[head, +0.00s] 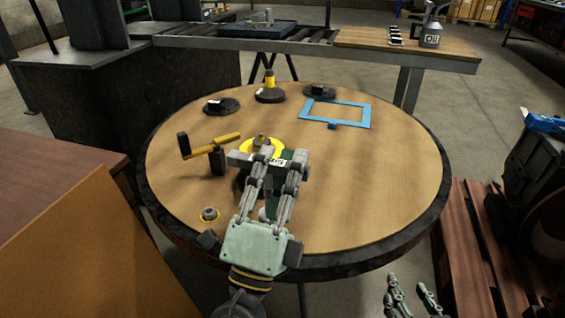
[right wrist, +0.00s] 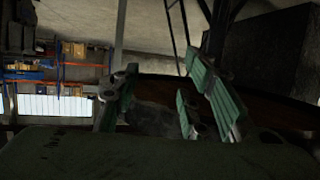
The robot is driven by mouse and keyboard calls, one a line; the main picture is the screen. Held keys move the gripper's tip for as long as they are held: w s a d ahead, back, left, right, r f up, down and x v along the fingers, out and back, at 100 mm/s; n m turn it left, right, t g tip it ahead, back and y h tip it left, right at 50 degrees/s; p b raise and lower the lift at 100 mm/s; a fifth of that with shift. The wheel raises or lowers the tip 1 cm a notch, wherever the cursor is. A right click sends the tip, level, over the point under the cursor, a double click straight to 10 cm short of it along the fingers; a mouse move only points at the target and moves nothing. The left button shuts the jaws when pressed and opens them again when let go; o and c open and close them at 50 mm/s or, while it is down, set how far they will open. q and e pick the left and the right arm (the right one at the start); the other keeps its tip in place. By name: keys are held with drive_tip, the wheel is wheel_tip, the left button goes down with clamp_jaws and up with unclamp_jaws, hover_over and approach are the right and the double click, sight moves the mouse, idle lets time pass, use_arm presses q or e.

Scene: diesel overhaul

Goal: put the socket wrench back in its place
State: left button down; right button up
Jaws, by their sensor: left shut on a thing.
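My left gripper (head: 272,170) is over the middle of the round table, its fingers shut on a grey piece (head: 240,159) with a small pale label. The fingers hide much of this piece, and I cannot tell for sure that it is the socket wrench. A yellow ring (head: 248,146) with a grey knob-like part (head: 261,140) shows just behind the fingertips. Left of it is a tool with a yellow bar and dark ends (head: 210,146). My right gripper (head: 412,300) is open, low beside the table's front right; its open fingers show in the right wrist view (right wrist: 160,105).
The round table (head: 370,200) also carries a blue frame (head: 349,104), a yellow-topped dark stand (head: 270,92), two dark discs (head: 221,106) (head: 319,92) and a small round part (head: 210,213). Its right side is clear. A bench (head: 440,50) stands behind; a wooden pallet (head: 470,240) lies right.

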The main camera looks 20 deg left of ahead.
use_arm(q)
drive_tip(key=shift+f+b, duration=0.3)
drive_tip(key=shift+b, duration=0.05)
use_arm(e)
drive_tip(key=shift+w+a+r+t+y, duration=0.1)
drive_tip(key=shift+w+a+r+t, duration=0.15)
drive_tip(key=shift+r, duration=0.3)
drive_tip(key=shift+w+r+t+y, duration=0.1)
drive_tip(key=shift+w+r+t, duration=0.05)
drive_tip(key=shift+r+t, duration=0.3)
drive_tip(key=shift+w+a+r+t+y, duration=0.1)
drive_tip(key=shift+w+a+r+t, duration=0.1)
drive_tip(key=shift+r, duration=0.4)
use_arm(q)
drive_tip(key=c, duration=1.5)
unclamp_jaws()
drive_tip(key=shift+c, duration=0.2)
drive_tip(key=shift+o, duration=0.7)
use_arm(e)
drive_tip(key=shift+f, duration=0.1)
use_arm(q)
drive_tip(key=o, duration=0.5)
drive_tip(key=shift+c, duration=0.2)
